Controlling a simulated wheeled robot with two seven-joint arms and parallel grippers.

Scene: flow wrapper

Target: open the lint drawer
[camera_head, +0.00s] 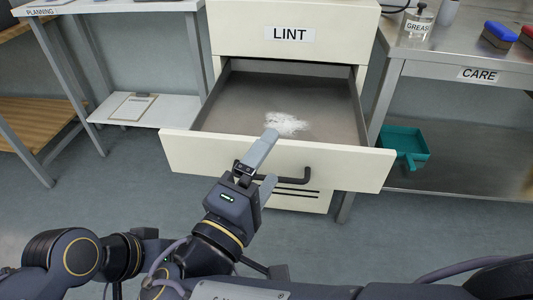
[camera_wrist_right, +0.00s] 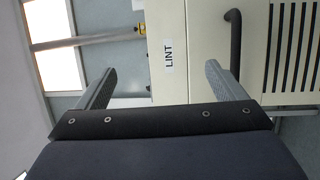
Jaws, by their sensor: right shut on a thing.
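The lint drawer (camera_head: 345,165) stands pulled well out of the cream cabinet marked LINT (camera_head: 340,30). A pale, fluffy patch of lint (camera_head: 285,123) lies on its grey floor. The dark bar handle (camera_head: 295,180) is on the drawer front. My right gripper (camera_head: 268,160) is at the left part of the handle, shut on it, with one finger reaching up across the drawer front. In the right wrist view the two fingers (camera_wrist_right: 160,85) stand apart, and the handle (camera_wrist_right: 235,45) shows by the right-hand finger. The exact contact is hidden. My left gripper is not in view.
A table with a white lower shelf (camera_head: 170,112) holding a clipboard (camera_head: 133,106) stands at the left. The floor beside the drawer is clear.

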